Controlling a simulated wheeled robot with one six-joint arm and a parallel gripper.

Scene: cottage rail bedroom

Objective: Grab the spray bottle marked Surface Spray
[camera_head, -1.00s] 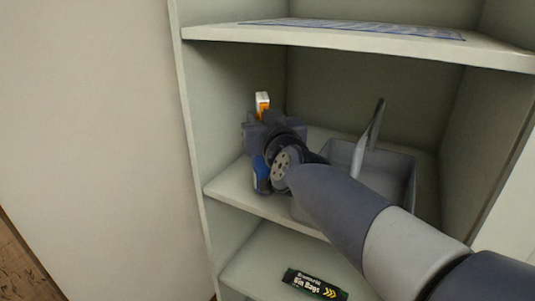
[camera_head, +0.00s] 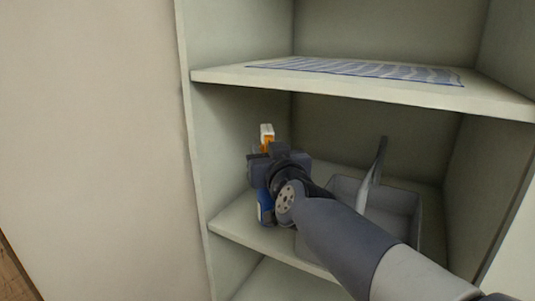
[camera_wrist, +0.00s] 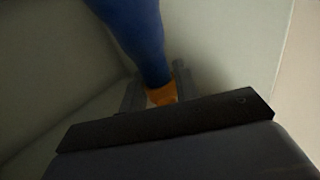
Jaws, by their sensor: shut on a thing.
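A spray bottle with a blue body (camera_head: 265,207) and an orange and white head stands at the left of the middle shelf, largely hidden behind my gripper. My gripper (camera_head: 262,165) is shut on it near the neck. In the wrist view the blue body (camera_wrist: 142,38) tapers to an orange collar (camera_wrist: 163,93) between my two fingers (camera_wrist: 156,90). No label text can be read on it. Whether its base touches the shelf is not clear.
A grey bin (camera_head: 400,212) with a light-coloured handle standing up in it is to the right on the same shelf (camera_head: 232,226). The shelf above (camera_head: 470,97) holds a blue patterned cloth (camera_head: 360,70). The left cabinet wall is close to the bottle.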

